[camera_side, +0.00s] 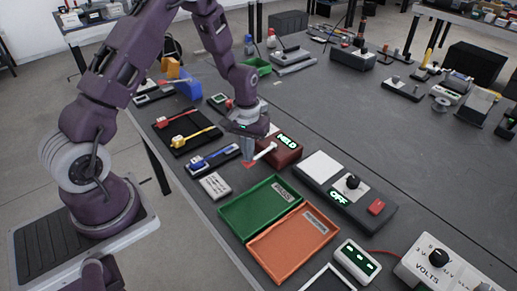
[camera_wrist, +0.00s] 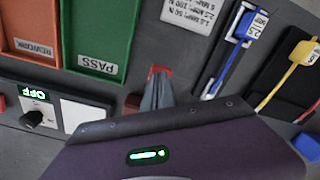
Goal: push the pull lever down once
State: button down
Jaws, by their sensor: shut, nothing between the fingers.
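The pull lever is a white rod (camera_side: 265,150) that sticks out to the left from a dark red box (camera_side: 284,155) with a green lit display reading HELD. In the side view the rod slants down toward its free end. My gripper (camera_side: 247,158) is shut and empty, pointing down just left of the rod's end; I cannot tell whether it touches the rod. In the wrist view the closed fingers of my gripper (camera_wrist: 160,82) show near the middle, with a small red patch at their tips. The lever rod is hidden there behind my wrist.
A green PASS tray (camera_side: 258,210) and an orange REWORK tray (camera_side: 292,246) lie in front. A white label card (camera_side: 214,186) and a blue torque tool (camera_side: 213,158) lie left. A switch box (camera_side: 345,195) reading OFF stands right.

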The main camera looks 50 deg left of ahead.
jog(key=shift+r, duration=2.55)
jog(key=shift+r, duration=0.3)
jog(key=s+d+r+m+t, duration=0.1)
jog(key=s+d+r+m, duration=0.2)
jog(key=r, duration=0.6)
jog(key=s+d+r+t, duration=0.25)
jog(key=s+r, duration=0.25)
jog(key=r, duration=0.4)
jog(key=s+d+r+m+t, duration=0.1)
jog(key=s+d+r, duration=0.1)
jog(key=s, duration=0.5)
jog(key=s+d+r+m+t, duration=0.1)
jog(key=s+d+r+m, duration=0.1)
jog(key=s, duration=0.5)
jog(key=shift+s+d+r, duration=0.35)
jog(key=shift+s+r, duration=0.05)
jog(key=shift+r, duration=0.15)
